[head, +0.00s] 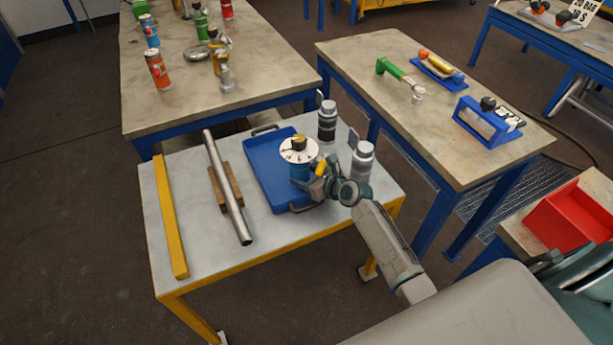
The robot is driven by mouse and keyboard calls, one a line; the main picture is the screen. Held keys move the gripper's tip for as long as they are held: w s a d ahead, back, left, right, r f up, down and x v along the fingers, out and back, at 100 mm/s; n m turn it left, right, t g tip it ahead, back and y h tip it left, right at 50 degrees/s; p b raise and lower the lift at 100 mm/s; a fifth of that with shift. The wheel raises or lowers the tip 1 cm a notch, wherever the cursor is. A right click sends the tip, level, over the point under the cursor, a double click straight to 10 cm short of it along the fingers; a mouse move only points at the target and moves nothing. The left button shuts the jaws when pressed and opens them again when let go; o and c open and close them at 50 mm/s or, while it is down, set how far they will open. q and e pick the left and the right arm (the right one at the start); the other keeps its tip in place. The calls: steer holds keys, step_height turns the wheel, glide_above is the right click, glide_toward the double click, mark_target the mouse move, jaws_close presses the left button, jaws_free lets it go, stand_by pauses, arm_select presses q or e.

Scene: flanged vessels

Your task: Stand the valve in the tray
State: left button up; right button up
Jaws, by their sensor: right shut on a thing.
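The valve (299,171) has a blue body, a white round flange and a black and yellow piece on top. It is upright over the right part of the blue tray (262,167). Whether its base touches the tray floor cannot be told, as my gripper hides part of its lower side. My right gripper (317,187) comes in from the lower right and is shut on the valve's side. My left gripper is not in view.
A metal pipe (228,190) rests on a wooden block (225,188) to the left. A yellow bar (169,215) lies along the table's left edge.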

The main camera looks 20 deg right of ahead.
steer(key=shift+r, duration=0.1)
steer(key=o, duration=1.2)
steer(key=shift+o, duration=0.2)
steer(key=v, duration=1.2)
steer(key=shift+p, duration=0.35)
